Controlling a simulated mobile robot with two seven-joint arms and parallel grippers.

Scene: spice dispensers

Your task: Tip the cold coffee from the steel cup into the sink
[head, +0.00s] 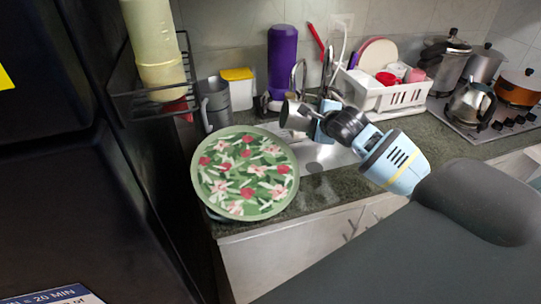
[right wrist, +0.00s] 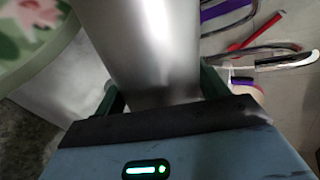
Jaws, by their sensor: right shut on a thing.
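The steel cup (head: 294,116) is in my right gripper (head: 314,122), over the left part of the sink (head: 325,156). It looks tipped over to the left in the head view, but its exact angle is hard to tell. In the right wrist view the cup's smooth metal wall (right wrist: 155,45) fills the space between the two dark fingers of my right gripper (right wrist: 160,98). Any coffee inside is hidden, and no stream of liquid shows. My left gripper is not in view.
A round floral tray (head: 245,172) sits left of the sink. A grey jug (head: 215,104), a yellow-lidded box (head: 238,88) and a purple bottle (head: 283,62) stand behind. The tap (head: 327,68) and a white dish rack (head: 395,97) are close behind the gripper.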

